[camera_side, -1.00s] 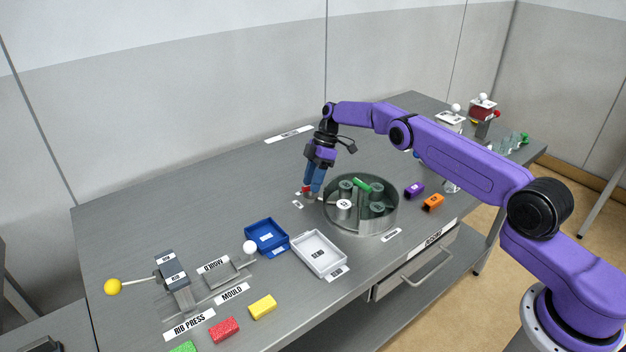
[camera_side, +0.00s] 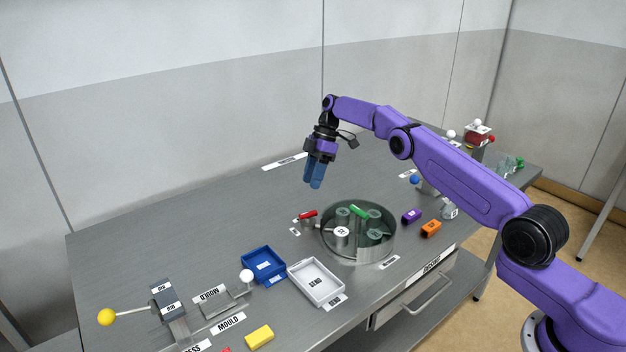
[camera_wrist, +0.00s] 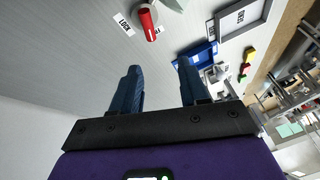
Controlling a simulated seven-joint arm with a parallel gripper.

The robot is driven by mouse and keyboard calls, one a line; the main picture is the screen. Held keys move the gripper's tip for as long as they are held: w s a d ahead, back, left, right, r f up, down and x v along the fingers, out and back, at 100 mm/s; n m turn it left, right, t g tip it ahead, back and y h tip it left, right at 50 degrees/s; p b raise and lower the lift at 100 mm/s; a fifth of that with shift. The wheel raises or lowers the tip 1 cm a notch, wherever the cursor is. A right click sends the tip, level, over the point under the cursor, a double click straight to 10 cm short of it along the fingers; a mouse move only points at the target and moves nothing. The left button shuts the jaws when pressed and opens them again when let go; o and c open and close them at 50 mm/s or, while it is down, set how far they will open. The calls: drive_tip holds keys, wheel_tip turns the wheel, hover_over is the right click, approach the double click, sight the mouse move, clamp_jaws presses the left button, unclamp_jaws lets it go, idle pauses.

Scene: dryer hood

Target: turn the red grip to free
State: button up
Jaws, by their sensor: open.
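The red grip (camera_side: 307,214) is a short red bar beside the left rim of the round glass-walled hood (camera_side: 358,232). In the wrist view the red grip (camera_wrist: 148,22) lies near the top, with a white LOCK label (camera_wrist: 124,24) to its left. A second label beside it is partly hidden by the grip. My gripper (camera_side: 315,184) has blue fingers and hangs above and behind the red grip, apart from it. In the wrist view my gripper (camera_wrist: 160,85) is open, with nothing between the fingers.

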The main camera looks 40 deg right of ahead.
drive_tip(key=shift+c, duration=1.4)
drive_tip(key=t+h, duration=0.3)
drive_tip(key=h, duration=0.3)
approach(311, 212)
drive_tip(key=f, duration=0.2)
drive_tip(key=w+f, duration=0.1)
drive_tip(key=f, duration=0.5)
drive_tip(key=shift+w+d+f, duration=0.1)
drive_tip(key=shift+w+d, duration=0.05)
drive_tip(key=shift+d, duration=0.25)
drive_tip(key=shift+c, duration=0.3)
clamp_jaws()
